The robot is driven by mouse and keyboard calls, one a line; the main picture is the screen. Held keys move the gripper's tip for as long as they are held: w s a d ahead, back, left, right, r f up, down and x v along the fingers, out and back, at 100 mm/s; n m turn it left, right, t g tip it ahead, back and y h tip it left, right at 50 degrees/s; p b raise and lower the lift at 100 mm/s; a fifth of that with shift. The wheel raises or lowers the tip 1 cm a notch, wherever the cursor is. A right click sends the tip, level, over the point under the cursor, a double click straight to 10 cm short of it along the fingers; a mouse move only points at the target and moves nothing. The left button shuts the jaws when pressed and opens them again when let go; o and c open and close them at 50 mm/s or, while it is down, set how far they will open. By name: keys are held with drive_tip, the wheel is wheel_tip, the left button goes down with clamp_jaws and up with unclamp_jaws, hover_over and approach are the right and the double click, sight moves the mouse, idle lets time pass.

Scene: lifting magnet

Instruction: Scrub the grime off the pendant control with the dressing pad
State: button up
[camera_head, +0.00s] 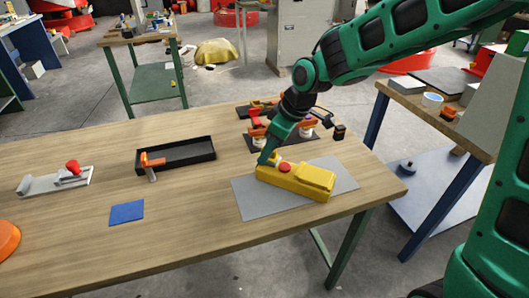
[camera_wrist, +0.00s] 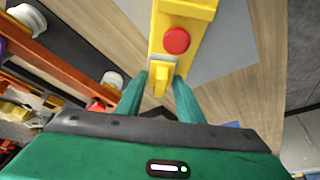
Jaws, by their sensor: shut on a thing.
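The pendant control (camera_head: 312,181) is a long yellow box with a red button, lying on a grey mat (camera_head: 247,205) near the table's right end. It also shows at the top of the wrist view (camera_wrist: 182,12). My gripper (camera_head: 267,157) is at the pendant's left end. In the wrist view my gripper (camera_wrist: 160,84) is shut on a small yellow piece with a grey edge, which appears to be the dressing pad (camera_wrist: 160,76). It is at or just above the pendant, beside the red button; contact is unclear. I cannot make out grime.
A blue flat square (camera_head: 126,212), a black tray (camera_head: 204,154) with an orange-handled tool, and a grey clamp with a red knob (camera_head: 73,168) lie to the left. Orange and white parts (camera_head: 308,127) stand behind the pendant. The front middle of the table is clear.

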drive_tip(key=shift+s+a, duration=0.3)
drive_tip(key=shift+s, duration=0.3)
drive_tip(key=shift+s+a, duration=0.3)
drive_tip(key=shift+s, duration=0.3)
idle(2.7)
drive_tip(key=shift+r, duration=3.05)
drive_tip(key=shift+r, duration=0.15)
wheel_tip(320, 180, up, 3)
drive_tip(key=shift+f, duration=0.15)
drive_tip(key=shift+a, duration=0.1)
